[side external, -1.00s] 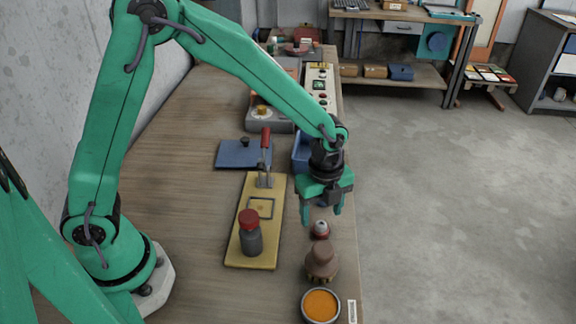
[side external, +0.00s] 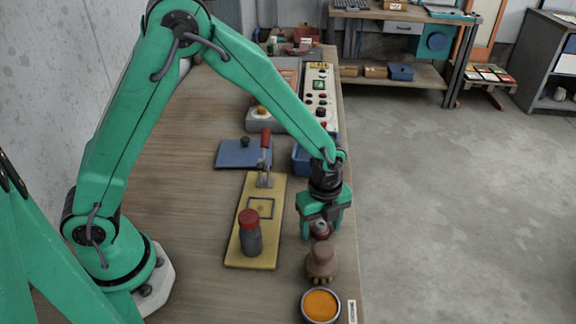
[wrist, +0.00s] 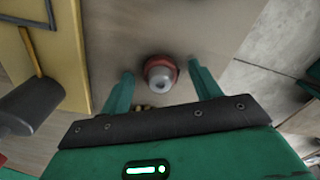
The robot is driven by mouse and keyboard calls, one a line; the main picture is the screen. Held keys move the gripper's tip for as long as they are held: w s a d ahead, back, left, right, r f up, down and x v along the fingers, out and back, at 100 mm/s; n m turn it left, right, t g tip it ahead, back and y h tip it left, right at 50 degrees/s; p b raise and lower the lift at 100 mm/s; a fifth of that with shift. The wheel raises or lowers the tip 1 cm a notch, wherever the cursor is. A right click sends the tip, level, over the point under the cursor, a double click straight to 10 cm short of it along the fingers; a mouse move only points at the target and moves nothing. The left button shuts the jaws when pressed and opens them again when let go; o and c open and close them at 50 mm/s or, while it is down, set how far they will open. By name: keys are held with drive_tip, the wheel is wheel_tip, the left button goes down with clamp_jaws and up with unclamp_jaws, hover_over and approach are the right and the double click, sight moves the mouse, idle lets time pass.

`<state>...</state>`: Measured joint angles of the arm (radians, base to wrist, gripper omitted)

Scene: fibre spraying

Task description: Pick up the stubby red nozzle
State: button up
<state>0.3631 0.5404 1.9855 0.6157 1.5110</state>
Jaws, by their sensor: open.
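The stubby red nozzle (side external: 321,229) stands on the wooden table near its right edge, a short red piece with a grey tip. In the wrist view the nozzle (wrist: 160,72) is upright, seen from above, with its pale tip toward the camera. My gripper (side external: 321,232) is open and lowered over it. In the wrist view the fingers of my gripper (wrist: 160,82) are to the left and right of the nozzle, with a visible gap on each side. In the side view the fingers partly hide the nozzle.
A brown knobbed piece (side external: 321,262) stands close in front of the nozzle, then a bowl of orange material (side external: 320,305). A yellow board (side external: 243,249) with a red-capped grey bottle (side external: 250,238) lies to the left. A blue bin (side external: 300,159) is behind my gripper.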

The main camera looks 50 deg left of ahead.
sight(321, 223)
drive_tip(key=c, duration=1.1)
drive_tip(key=shift+r, duration=0.15)
wheel_tip(321, 223, up, 10)
drive_tip(key=shift+f, duration=0.1)
